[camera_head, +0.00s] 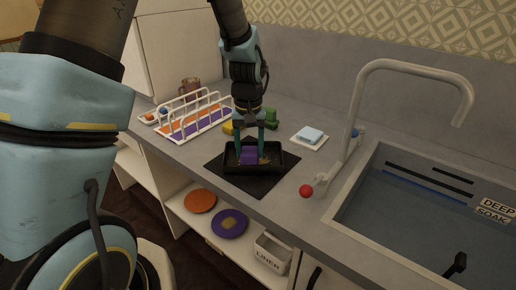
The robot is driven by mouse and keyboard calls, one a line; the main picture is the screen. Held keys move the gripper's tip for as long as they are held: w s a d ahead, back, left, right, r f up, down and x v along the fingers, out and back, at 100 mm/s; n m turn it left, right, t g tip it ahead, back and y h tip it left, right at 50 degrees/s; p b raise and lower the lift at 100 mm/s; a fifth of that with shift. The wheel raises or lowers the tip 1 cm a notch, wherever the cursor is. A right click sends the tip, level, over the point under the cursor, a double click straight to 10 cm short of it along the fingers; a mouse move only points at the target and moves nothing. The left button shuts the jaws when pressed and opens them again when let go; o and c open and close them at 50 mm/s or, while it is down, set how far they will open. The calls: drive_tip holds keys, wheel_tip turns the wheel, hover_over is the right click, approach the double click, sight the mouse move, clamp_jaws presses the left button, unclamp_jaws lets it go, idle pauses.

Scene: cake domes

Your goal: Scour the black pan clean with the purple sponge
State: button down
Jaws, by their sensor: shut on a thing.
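The black pan (270,168) rests on a dark square mat (223,181) on the grey counter. My gripper (249,153) points down into the pan from above. Its teal fingers are shut on the purple sponge (248,156), which sits inside the pan. A small brownish-yellow patch (264,160) shows in the pan to the right of the sponge. Whether the sponge touches the pan floor is hard to tell. The fingers hide part of the pan.
A white rack (195,113) with plates stands at left. Green (271,118) and yellow blocks sit behind the pan. A pale blue block on a white dish (309,137), a red ball (306,191), a faucet (357,110) and a sink (420,215) lie right. Plates sit on the shelf below.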

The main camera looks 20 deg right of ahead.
drive_tip(key=shift+w+a+f, duration=0.1)
drive_tip(key=shift+a+f, duration=0.05)
drive_tip(key=shift+a, duration=0.3)
drive_tip(key=shift+w+a+f, duration=0.1)
drive_tip(key=shift+a+f, duration=0.05)
drive_tip(key=shift+a, duration=0.25)
drive_tip(key=shift+s+d+f, duration=0.1)
drive_tip(key=shift+s+d, duration=0.3)
drive_tip(key=shift+d, duration=0.4)
drive_tip(key=shift+s+d, duration=0.35)
drive_tip(key=shift+d, duration=0.45)
drive_tip(key=shift+s+d+f, duration=0.1)
drive_tip(key=shift+s+d, duration=0.3)
drive_tip(key=shift+d, duration=0.4)
drive_tip(key=shift+w+a+r+p, duration=0.1)
drive_tip(key=shift+w+a, duration=0.25)
drive_tip(key=shift+a, duration=0.45)
drive_tip(key=shift+w+a+p, duration=0.15)
drive_tip(key=shift+w+a, duration=0.25)
drive_tip(key=shift+a, duration=0.45)
drive_tip(key=shift+w+a+r+p, duration=0.1)
drive_tip(key=shift+w+a, duration=0.25)
drive_tip(key=shift+a, duration=0.45)
drive_tip(key=shift+w+d+r+p, duration=0.1)
drive_tip(key=shift+d+r+p, duration=0.05)
drive_tip(key=shift+r+p, duration=0.75)
drive_tip(key=shift+d+r, duration=0.1)
drive_tip(key=shift+r, duration=0.15)
